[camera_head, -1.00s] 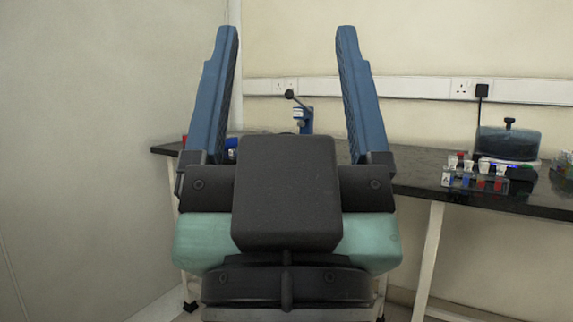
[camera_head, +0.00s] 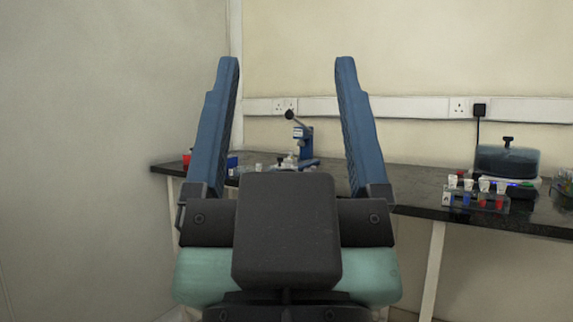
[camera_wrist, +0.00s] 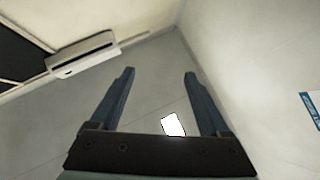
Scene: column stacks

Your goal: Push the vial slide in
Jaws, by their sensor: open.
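A small blue bench device (camera_head: 306,146) with a black-knobbed lever (camera_head: 290,115) stands on the dark bench, seen between my gripper's fingers in the head view. Small pale pieces (camera_head: 288,162) sit at its foot, but they are too small to tell which one is the vial slide. My gripper (camera_head: 287,58) is open and empty, its two blue fingers pointing up, well in front of the bench. Its dark body hides part of the bench front. The wrist view shows the open gripper (camera_wrist: 160,72) too, but not the device.
The dark bench (camera_head: 415,182) runs along the back wall. At right are a rack of coloured-capped vials (camera_head: 476,200) and a dark-lidded device (camera_head: 507,160). A red item (camera_head: 187,158) is at the left end. The wrist view faces the ceiling, with an air conditioner (camera_wrist: 85,55).

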